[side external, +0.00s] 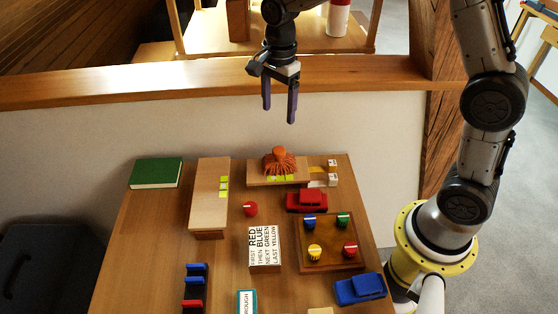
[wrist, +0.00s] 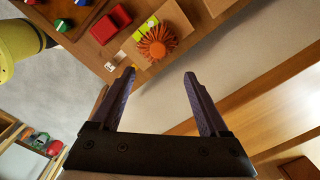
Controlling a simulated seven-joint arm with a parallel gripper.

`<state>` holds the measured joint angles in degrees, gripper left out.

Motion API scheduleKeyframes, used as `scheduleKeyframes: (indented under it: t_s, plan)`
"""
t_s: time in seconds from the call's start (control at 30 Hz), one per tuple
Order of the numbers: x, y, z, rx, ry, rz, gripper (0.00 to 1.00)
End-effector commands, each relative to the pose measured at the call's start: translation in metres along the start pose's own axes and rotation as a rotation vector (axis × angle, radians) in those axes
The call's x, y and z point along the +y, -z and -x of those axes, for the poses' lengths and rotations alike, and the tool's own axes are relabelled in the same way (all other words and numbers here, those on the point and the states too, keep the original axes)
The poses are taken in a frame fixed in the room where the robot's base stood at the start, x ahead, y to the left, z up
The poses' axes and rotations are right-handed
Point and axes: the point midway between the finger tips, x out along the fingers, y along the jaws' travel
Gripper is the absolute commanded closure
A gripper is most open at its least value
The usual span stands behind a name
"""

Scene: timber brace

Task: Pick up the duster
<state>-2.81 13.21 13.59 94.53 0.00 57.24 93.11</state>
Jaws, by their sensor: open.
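The duster (side external: 279,160) looks like an orange tuft with a rounded top. It stands on a light wooden block (side external: 258,178) with yellow-green squares, at the back of the table. In the wrist view the duster (wrist: 157,43) shows beyond the fingertips, above the gap between them. My gripper (side external: 279,115) is open and empty, well above the table and apart from the duster. Its two dark purple fingers also show in the wrist view (wrist: 160,75).
A red toy car (side external: 307,201) and a tray with coloured knobs (side external: 330,263) stand in front of the duster. A green book (side external: 157,173), a long wooden block (side external: 208,200) and a red knob (side external: 250,209) lie to the left. A wooden ledge (side external: 180,80) runs behind the table.

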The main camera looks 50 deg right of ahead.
Motion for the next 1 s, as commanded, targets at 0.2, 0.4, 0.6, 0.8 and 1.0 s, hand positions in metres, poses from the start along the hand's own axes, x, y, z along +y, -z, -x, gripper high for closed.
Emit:
scheduleKeyframes:
  t_s: [0.2,0.4,0.6,0.8,1.0]
  plan:
    - [0.003,-0.001,-0.027,0.002,-0.030,0.005,0.21]
    - [0.004,-0.001,-0.065,0.002,-0.031,0.005,0.21]
    - [0.004,-0.001,-0.091,0.001,-0.028,0.005,0.21]
    - [0.004,0.000,-0.103,0.001,-0.028,0.005,0.21]
    - [0.005,0.001,-0.133,0.002,-0.030,0.005,0.21]
